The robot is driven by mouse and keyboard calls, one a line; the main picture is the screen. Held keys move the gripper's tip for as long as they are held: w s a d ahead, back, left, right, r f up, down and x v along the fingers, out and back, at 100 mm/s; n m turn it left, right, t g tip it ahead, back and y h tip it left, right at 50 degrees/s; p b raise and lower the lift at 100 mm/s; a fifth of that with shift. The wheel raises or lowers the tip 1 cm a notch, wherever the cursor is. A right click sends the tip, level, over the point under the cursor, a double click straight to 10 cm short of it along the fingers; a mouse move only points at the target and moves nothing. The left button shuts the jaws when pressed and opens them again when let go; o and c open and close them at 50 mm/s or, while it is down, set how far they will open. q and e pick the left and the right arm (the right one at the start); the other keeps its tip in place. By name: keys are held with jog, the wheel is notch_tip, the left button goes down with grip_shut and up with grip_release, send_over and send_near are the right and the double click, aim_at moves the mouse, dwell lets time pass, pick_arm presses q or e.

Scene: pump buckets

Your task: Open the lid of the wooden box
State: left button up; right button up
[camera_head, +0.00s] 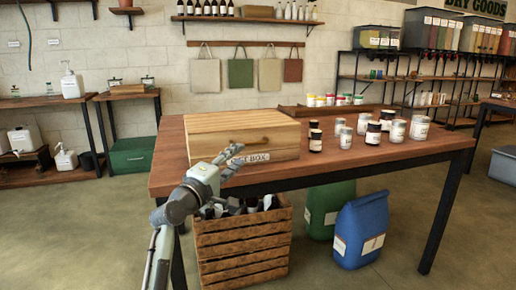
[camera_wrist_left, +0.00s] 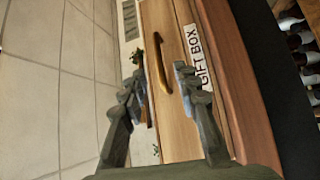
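The wooden box (camera_head: 222,123) sits on the near left part of the brown table, with its lid down. A curved brass handle (camera_wrist_left: 161,64) is on its front, above a white "GIFT BOX" label (camera_head: 250,158). The label also shows in the left wrist view (camera_wrist_left: 197,58). My left gripper (camera_head: 234,157) is in front of the box and partly covers its front left. In the left wrist view its fingers (camera_wrist_left: 158,80) are apart, one on each side of the handle's line, and not closed on it. My right gripper is not in view.
Several jars (camera_head: 373,133) stand on the table (camera_head: 370,160) right of the box. A wooden crate (camera_head: 243,245) with bottles is below the table's front edge. Green (camera_head: 325,208) and blue (camera_head: 361,230) bags stand on the floor. The table's front right is clear.

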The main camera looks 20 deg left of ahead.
aim_at(240, 132)
pick_arm(q)
jog(key=x, duration=0.7)
jog(key=shift+w+r, duration=0.15)
grip_shut()
